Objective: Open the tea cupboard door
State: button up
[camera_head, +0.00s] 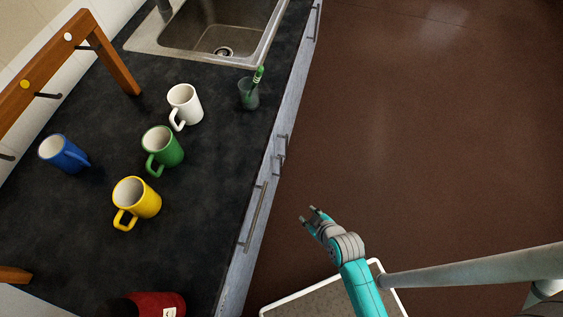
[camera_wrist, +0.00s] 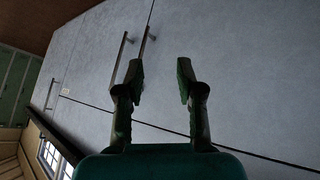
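Grey-white cupboard fronts (camera_head: 250,232) run along the counter's side in the head view. A long bar handle (camera_head: 255,215) is on the nearest front, with shorter handles (camera_head: 281,150) farther along. In the wrist view, two bar handles (camera_wrist: 120,58) stand side by side near a seam between grey doors (camera_wrist: 218,65). The doors look shut. I cannot tell which one is the tea cupboard; a small pale label (camera_wrist: 66,92) is too small to read. My gripper (camera_head: 312,212) is open and empty, to the right of the fronts, apart from the handles. Its fingers (camera_wrist: 160,72) are spread in the wrist view.
The dark countertop (camera_head: 205,200) holds blue, green, white and yellow mugs (camera_head: 142,197), a glass with a green brush (camera_head: 250,95) and a red object (camera_head: 158,304). A sink (camera_head: 215,30) is at the back. The brown floor (camera_head: 430,140) to the right is clear.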

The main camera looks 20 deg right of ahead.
jog(key=w+f+n+g+y, duration=0.1)
jog(key=w+f+n+g, duration=0.1)
jog(key=w, duration=0.7)
jog(key=n+g+y, duration=0.2)
jog(key=n+g, duration=0.2)
jog(key=n, duration=0.2)
send_near(281, 163)
jog(key=x, duration=1.1)
jog(key=shift+w+d+f, duration=0.2)
jog(key=shift+w+f, duration=0.05)
grip_shut()
